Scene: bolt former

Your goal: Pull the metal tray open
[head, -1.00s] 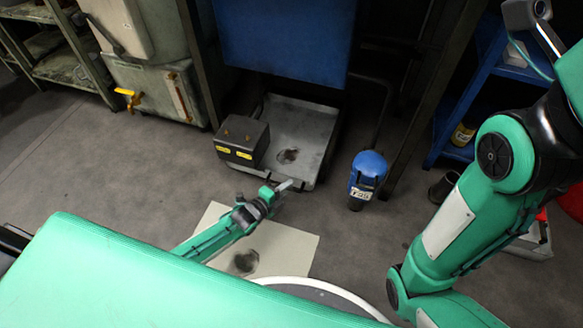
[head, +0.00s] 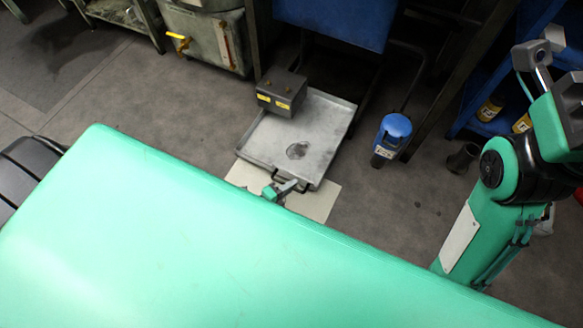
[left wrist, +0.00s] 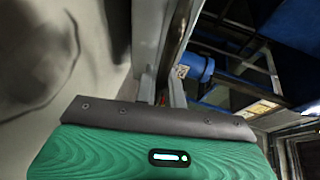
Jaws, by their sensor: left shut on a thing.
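The metal tray (head: 318,152) is a shallow grey pan with a raised rim and a dark stain, in the middle of the head view. It lies largely clear of the blue machine panel above it. My left gripper (head: 285,190) is at the tray's near edge, shut on the dark tray handle (head: 304,186). In the left wrist view the two fingers (left wrist: 162,92) stand close together at the tray edge; the exact contact is hard to see. My right gripper (head: 540,62) is raised at the upper right, far from the tray; its jaw state is unclear.
A dark metal box (head: 282,92) with yellow labels stands at the tray's back left corner. A blue-topped canister (head: 391,138) stands on the floor right of the tray. A pale sheet (head: 318,203) lies partly under the tray's front. Floor left of the tray is clear.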

